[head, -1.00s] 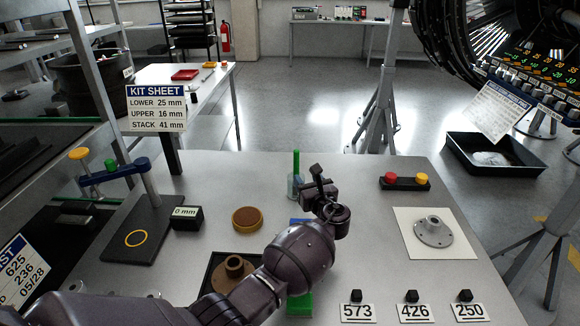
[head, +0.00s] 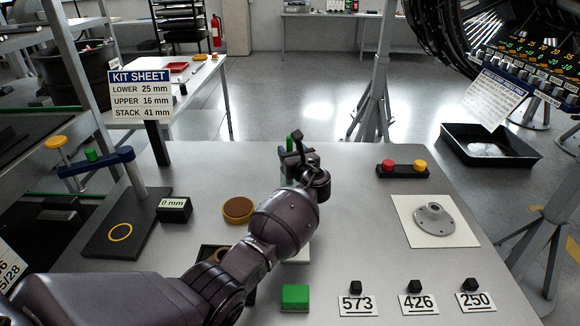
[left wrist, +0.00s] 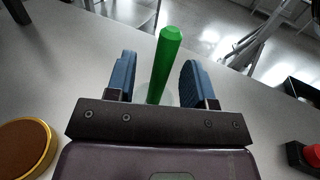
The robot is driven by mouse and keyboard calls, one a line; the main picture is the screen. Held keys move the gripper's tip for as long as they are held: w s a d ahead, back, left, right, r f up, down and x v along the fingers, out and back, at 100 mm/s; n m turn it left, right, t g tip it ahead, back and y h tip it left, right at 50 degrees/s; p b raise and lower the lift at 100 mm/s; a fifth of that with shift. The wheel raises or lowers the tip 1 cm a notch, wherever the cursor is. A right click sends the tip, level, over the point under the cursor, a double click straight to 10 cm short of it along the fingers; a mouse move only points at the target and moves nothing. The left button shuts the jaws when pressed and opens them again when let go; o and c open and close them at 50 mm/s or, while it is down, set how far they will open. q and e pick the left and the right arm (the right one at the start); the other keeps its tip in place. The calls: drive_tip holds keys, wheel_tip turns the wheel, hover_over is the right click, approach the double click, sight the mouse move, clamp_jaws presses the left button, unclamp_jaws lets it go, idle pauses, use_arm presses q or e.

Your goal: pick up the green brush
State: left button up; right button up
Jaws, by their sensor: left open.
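The green brush shows in the left wrist view (left wrist: 165,58) as an upright green handle standing between my two open blue fingers, with a gap on each side. My left gripper (left wrist: 157,78) is open and empty around it. In the head view the brush's green top (head: 290,142) shows just behind my left gripper (head: 298,158). The clear holder (head: 287,173) at the brush's foot is mostly hidden by my gripper and arm. My right gripper is not in view.
A brown round pad (head: 238,210) and a 0 mm block (head: 174,210) lie left of my arm. A button box (head: 403,172) and a flanged part (head: 434,219) on a white sheet are at the right. A green block (head: 295,297) lies at the front.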

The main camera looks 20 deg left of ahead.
use_arm(q)
drive_tip(key=w+a+b, duration=0.1)
drive_tip(key=w+f, duration=0.1)
drive_tip(key=shift+w+a+b, duration=0.3)
drive_tip(key=shift+a+b, duration=0.05)
drive_tip(key=shift+b, duration=0.05)
drive_tip(key=shift+w+a+r, duration=0.25)
drive_tip(key=shift+w+r, duration=0.05)
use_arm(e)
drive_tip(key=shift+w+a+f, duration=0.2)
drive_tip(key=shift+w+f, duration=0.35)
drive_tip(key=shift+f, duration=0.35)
use_arm(q)
drive_tip(key=shift+c, duration=0.4)
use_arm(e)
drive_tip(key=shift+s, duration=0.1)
use_arm(q)
clamp_jaws()
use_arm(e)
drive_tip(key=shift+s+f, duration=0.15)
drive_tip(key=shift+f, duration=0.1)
